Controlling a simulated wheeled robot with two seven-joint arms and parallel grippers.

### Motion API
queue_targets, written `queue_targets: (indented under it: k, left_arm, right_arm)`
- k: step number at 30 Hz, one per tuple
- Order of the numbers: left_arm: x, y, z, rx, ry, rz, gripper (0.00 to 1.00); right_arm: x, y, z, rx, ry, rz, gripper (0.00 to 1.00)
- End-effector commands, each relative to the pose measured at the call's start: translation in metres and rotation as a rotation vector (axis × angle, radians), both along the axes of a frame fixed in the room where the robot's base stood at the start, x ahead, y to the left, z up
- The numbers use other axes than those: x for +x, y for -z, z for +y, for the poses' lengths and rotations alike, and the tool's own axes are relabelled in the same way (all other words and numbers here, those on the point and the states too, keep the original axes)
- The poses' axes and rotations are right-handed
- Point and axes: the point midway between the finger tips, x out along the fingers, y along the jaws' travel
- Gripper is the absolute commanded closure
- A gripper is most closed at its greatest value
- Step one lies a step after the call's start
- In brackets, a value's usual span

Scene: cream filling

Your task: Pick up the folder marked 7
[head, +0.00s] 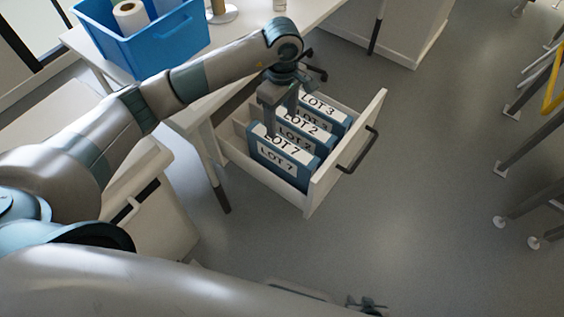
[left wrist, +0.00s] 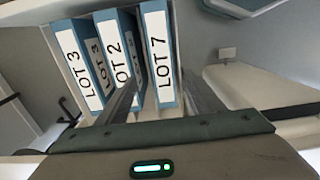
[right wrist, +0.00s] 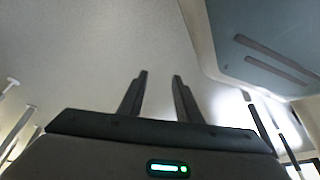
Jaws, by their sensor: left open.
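The folder marked LOT 7 (head: 285,160) is blue with a white label and stands upright at the near end of the open drawer (head: 318,195). It also shows in the left wrist view (left wrist: 158,50). My left gripper (head: 281,115) points down over it, open, with one finger on each side of the folder's upper part in the left wrist view (left wrist: 160,80). I cannot tell whether the fingers touch it. My right gripper (right wrist: 160,78) is open and empty, with floor behind its fingers.
Folders LOT 2 (head: 302,126) and LOT 3 (head: 322,103) stand close behind LOT 7. The drawer front has a dark handle (head: 358,150). A blue crate (head: 160,42) sits on the table at upper left. Metal frames stand at far right; the floor between is clear.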

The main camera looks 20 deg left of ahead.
Motion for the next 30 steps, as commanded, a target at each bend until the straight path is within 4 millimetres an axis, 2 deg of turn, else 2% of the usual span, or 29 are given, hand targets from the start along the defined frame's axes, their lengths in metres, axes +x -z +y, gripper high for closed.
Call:
queue_targets:
  k: [7,11,17,30]
  left_arm:
    - [-0.001,0.002,-0.001,-0.004,0.000,0.001,0.39]
    - [-0.001,0.009,-0.001,-0.005,-0.001,0.004,0.39]
    - [-0.002,0.037,-0.002,-0.006,-0.002,0.006,0.39]
    - [-0.002,0.111,-0.002,-0.006,-0.002,0.004,0.39]
  right_arm:
    - [0.000,-0.001,0.000,0.000,0.000,-0.001,0.69]
    - [0.001,-0.002,0.001,0.002,-0.001,-0.010,0.69]
    - [0.006,-0.007,0.006,0.011,-0.005,-0.041,0.69]
    - [0.016,-0.015,0.018,0.035,-0.015,-0.124,0.69]
